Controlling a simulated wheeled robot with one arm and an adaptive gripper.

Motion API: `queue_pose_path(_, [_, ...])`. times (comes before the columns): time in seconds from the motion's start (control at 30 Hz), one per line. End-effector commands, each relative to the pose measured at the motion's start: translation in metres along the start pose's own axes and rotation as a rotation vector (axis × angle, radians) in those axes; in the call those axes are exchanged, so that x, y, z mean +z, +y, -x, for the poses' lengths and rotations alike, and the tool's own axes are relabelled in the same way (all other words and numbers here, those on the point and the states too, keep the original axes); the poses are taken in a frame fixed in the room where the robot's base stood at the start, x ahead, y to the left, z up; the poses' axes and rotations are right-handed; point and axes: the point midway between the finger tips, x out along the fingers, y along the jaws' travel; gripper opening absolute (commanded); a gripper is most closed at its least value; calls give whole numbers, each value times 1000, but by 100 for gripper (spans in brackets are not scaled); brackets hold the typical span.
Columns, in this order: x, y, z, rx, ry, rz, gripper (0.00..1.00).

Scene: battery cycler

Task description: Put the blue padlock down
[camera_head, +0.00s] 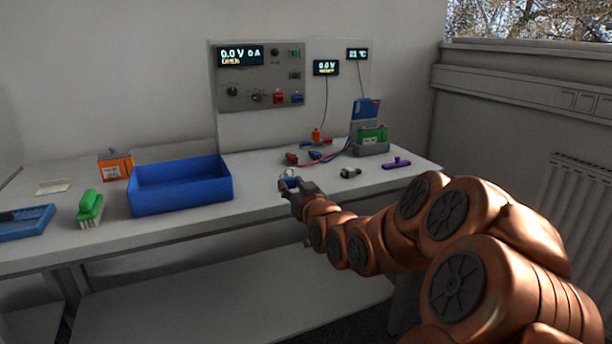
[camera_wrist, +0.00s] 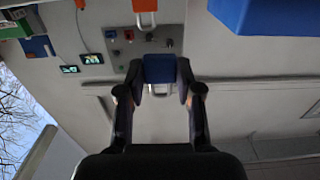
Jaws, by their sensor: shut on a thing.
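The blue padlock (camera_wrist: 160,70) is between the fingertips of my gripper (camera_wrist: 159,88) in the wrist view, with part of a pale metal shackle showing below its body. My gripper is shut on it. In the head view, my gripper (camera_head: 289,188) is near the front edge of the workbench (camera_head: 255,203), right of the blue bin. A small bit of the padlock (camera_head: 291,180) shows at its tip. I cannot tell how high it is above the bench top.
A blue bin (camera_head: 180,190) stands left of my gripper, with a green brush (camera_head: 90,207) beyond it. Behind are red and blue clips with cables (camera_head: 325,158) and a green battery (camera_head: 372,135). A dark metal piece (camera_head: 350,173) and a purple piece (camera_head: 396,163) lie to the right.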

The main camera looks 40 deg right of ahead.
Motion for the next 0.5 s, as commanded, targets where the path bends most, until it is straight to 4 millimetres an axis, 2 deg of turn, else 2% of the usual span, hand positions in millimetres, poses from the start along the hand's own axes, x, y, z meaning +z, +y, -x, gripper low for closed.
queue_pose_path(0.1, [-7,6,-6,0,0,0,10])
queue_pose_path(0.33, [-5,16,-14,-2,-1,-2,10])
queue_pose_path(0.5, [1,30,-28,-4,0,-2,10])
